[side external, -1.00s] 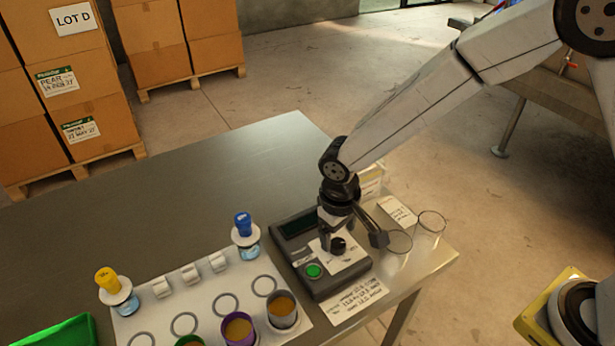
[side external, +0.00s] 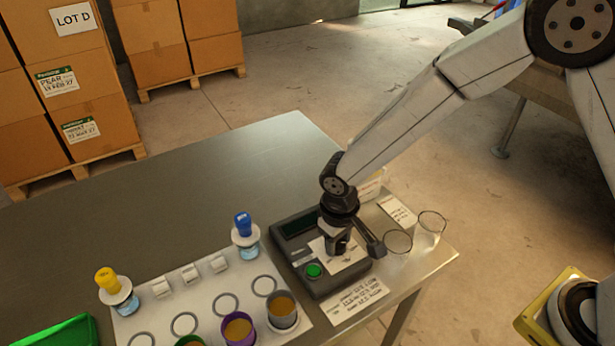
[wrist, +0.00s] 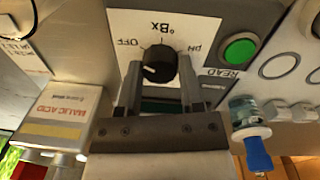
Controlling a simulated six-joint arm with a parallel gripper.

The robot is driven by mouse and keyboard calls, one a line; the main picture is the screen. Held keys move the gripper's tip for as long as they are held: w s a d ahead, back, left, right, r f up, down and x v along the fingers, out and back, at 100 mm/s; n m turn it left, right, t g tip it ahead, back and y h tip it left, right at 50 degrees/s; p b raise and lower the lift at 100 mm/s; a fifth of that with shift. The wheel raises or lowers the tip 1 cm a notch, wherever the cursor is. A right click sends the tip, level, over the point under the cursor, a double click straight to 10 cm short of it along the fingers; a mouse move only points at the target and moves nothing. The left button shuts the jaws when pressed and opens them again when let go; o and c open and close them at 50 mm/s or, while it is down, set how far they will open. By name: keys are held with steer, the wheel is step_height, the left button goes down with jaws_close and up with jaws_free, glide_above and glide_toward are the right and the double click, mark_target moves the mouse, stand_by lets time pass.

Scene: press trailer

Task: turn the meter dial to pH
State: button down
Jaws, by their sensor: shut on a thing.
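The meter (side external: 322,277) is a dark grey box on the steel table with a white dial plate, which also shows in the wrist view (wrist: 205,28). Its black round dial (wrist: 158,64) stands among the labels OFF, °Bx and pH. A white mark shows on the dial's left side, nearer OFF than pH. My gripper (wrist: 160,75) is shut on the dial, one finger on each side. In the side view my gripper (side external: 339,240) points down at the meter and mostly hides the dial. The pH label (wrist: 197,47) is right of the dial.
A green READ button (side external: 313,270) is beside the dial. Two glass beakers (side external: 430,226) stand right of the meter. A white rack (side external: 150,325) with bottles and cups is at the left.

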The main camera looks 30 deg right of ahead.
steer(key=shift+m, duration=0.4)
steer(key=m, duration=1.1)
steer(key=shift+w+m+g, duration=0.1)
steer(key=shift+m+g, duration=0.2)
steer(key=m, duration=0.6)
steer(key=shift+y, duration=0.3)
steer(key=m, duration=0.5)
steer(key=shift+m, duration=0.3)
steer(key=shift+c, duration=1.2)
jaws_free()
